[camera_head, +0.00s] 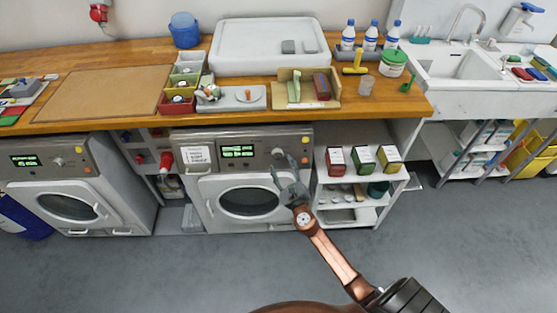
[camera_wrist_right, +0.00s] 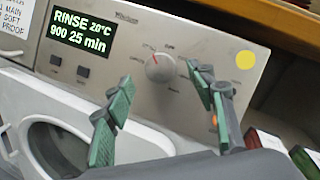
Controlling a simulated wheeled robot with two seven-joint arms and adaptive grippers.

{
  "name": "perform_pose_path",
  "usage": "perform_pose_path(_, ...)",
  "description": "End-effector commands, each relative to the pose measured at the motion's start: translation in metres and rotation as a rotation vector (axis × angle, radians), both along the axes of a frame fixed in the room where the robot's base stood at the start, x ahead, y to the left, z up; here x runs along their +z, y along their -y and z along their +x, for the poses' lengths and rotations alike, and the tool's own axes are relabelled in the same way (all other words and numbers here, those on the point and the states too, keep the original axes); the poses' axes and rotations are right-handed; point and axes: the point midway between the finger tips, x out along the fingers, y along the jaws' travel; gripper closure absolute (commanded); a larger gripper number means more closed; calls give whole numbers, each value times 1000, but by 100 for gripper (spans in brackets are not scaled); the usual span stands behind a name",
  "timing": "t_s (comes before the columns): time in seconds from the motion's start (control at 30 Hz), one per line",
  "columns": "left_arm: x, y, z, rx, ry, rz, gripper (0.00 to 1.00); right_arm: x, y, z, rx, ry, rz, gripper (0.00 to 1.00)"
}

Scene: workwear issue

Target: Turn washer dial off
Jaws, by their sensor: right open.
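The middle washer (camera_head: 241,180) stands under the wooden counter, its round door shut. Its display (camera_wrist_right: 82,33) is lit and reads RINSE 20°C, 900, 25 min. The washer dial (camera_wrist_right: 160,67) is a round silver knob with a red mark toward its upper left. My right gripper (camera_head: 287,172) is in front of the panel's right part; its green-padded fingers are spread and empty. In the right wrist view the dial appears between the fingertips (camera_wrist_right: 160,77); no contact shows. In the head view the dial is small beside the gripper. My left gripper is out of view.
A second machine (camera_head: 69,187) with a lit display stands at the left. A white shelf (camera_head: 378,207) with several boxes is close to the gripper's right. The counter (camera_head: 130,122) overhangs the panel. The grey floor (camera_head: 150,275) in front is clear.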

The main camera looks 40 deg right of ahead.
Motion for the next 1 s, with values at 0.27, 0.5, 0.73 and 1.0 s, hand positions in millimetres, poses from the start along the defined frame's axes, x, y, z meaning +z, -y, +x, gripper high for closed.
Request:
perform_pose_path(0.27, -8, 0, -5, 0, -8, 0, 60, -2, 11, 35, 0, -2, 3, 49)
perform_pose_path(0.5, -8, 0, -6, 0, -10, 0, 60, -1, 12, 40, 0, -1, 4, 49)
perform_pose_path(0.73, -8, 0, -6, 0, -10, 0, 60, -1, 12, 40, -1, -2, 5, 56)
perform_pose_path(1.0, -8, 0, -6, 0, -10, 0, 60, -2, 12, 40, -1, -2, 5, 75)
